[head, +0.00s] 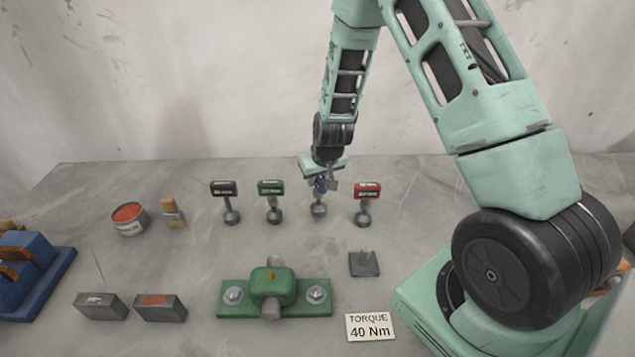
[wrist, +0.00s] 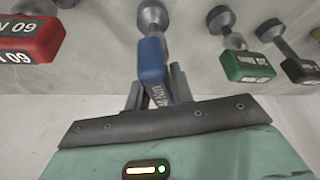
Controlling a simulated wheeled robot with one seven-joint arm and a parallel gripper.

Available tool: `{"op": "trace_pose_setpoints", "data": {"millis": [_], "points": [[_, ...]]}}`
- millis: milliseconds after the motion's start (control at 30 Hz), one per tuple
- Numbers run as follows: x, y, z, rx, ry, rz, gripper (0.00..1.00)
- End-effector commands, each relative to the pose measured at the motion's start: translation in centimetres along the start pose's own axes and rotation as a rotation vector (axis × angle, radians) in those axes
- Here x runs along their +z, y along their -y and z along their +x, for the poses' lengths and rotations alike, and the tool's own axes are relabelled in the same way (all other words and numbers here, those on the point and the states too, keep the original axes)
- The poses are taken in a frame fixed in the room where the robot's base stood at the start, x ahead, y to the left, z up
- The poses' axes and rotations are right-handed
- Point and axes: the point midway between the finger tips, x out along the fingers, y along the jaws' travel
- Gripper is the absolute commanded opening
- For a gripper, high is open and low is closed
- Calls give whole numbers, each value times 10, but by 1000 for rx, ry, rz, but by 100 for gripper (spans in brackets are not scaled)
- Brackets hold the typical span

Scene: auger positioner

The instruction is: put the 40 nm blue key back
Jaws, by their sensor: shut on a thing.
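The blue key (head: 319,187) is upright in the row of keys, between the green key (head: 271,188) and the red key (head: 367,190). My gripper (head: 322,182) is shut on its blue head from above. In the wrist view the blue key (wrist: 152,62) sits between the two fingers, with its label partly covered. Its grey shaft and round lower end (head: 319,210) hang or stand level with those of its neighbours. I cannot tell whether the lower end touches the table.
A black key (head: 224,188) stands left of the green one. In front are a green bolted fixture (head: 232,308), a dark square plate with a stub (head: 364,265) and a sign reading TORQUE 40 Nm (head: 370,327). A tin (head: 129,220), brush (head: 173,212) and two blocks are left.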

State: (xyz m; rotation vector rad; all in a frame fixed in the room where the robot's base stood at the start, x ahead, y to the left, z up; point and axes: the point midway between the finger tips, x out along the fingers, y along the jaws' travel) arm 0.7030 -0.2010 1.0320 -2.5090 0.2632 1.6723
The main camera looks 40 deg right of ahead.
Motion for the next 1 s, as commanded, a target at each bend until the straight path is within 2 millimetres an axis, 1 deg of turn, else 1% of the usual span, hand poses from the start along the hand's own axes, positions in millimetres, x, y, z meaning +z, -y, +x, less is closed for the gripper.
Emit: {"op": "trace_pose_setpoints", "data": {"millis": [100,200,600,633,667,700,1000], "points": [[5,-1,12,1,1,1,0],[7,0,19,0,-1,0,0],[9,0,24,0,-3,0,0],[10,0,24,0,-1,0,26],[9,0,24,0,-1,0,34],[9,0,23,0,-1,0,45],[9,0,22,0,-1,0,45]]}}
